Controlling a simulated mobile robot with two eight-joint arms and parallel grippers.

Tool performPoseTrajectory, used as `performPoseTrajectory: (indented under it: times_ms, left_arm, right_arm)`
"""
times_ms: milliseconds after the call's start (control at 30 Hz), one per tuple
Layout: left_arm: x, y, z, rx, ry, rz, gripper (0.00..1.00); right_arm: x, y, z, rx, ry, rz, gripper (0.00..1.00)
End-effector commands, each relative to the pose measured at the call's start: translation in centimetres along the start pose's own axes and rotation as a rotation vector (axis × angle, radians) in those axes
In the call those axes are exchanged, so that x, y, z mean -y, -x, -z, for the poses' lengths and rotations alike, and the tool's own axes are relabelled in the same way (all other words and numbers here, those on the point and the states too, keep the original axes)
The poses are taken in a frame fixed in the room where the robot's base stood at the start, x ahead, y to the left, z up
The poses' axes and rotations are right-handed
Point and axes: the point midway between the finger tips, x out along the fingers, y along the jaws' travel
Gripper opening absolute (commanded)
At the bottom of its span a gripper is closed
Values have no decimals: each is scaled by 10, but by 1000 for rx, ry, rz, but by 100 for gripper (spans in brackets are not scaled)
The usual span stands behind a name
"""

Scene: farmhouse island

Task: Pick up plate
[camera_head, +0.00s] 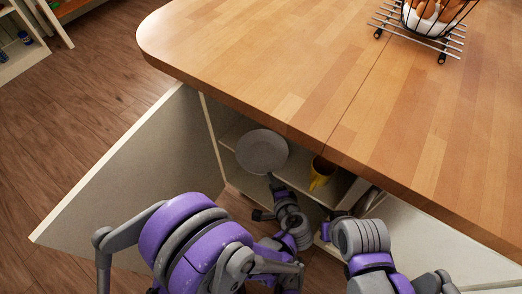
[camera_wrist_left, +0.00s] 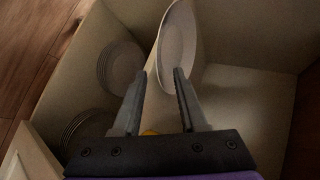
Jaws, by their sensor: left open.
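A grey round plate (camera_head: 262,151) is in the open cabinet under the island top, its face tilted toward the head camera. In the left wrist view a pale plate (camera_wrist_left: 178,40) shows on edge just beyond the fingertips. My left gripper (camera_head: 264,197) is open and empty, below the plate in the head view. In the wrist view its two fingers (camera_wrist_left: 160,73) stand apart, and the plate's lower rim lies just past them; I cannot tell whether they touch. My right arm is at the lower right; its gripper cannot be made out.
A yellow mug (camera_head: 321,173) stands on the shelf right of the plate. Stacked plates (camera_wrist_left: 119,66) and another stack (camera_wrist_left: 88,130) are at the left in the wrist view. The open cabinet door (camera_head: 130,175) and the wooden island top (camera_head: 270,70) edge bound the space.

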Motion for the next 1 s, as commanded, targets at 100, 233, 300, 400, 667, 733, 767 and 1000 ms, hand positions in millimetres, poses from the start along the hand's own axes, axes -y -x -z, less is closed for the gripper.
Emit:
performPoseTrajectory:
  times_ms: [100, 233, 300, 400, 667, 733, 767, 1000]
  left_arm:
    - [-1, -16, 0, 1, 0, 0, 42]
    - [-1, -22, 0, 1, 0, 0, 42]
    - [-1, -26, 0, 1, 1, 0, 42]
    - [-4, -39, 0, 2, 1, -1, 42]
    - [-4, -72, 1, 1, 2, -1, 42]
    - [-4, -72, 2, 0, 1, -1, 42]
    - [-4, -72, 2, 0, 1, -1, 42]
    - [-4, -71, 2, 0, 1, -1, 17]
  right_arm:
    - [0, -4, -1, 1, 0, 0, 0]
    - [0, -6, -1, 2, 0, 0, 0]
    - [0, -8, -2, 2, 0, 0, 0]
    - [0, -13, -3, 3, 0, 0, 0]
    - [0, -22, -5, 5, 0, 0, 0]
    - [0, -22, -5, 5, 0, 0, 0]
    - [0, -22, -5, 5, 0, 0, 0]
    - [0, -22, -5, 5, 0, 0, 0]
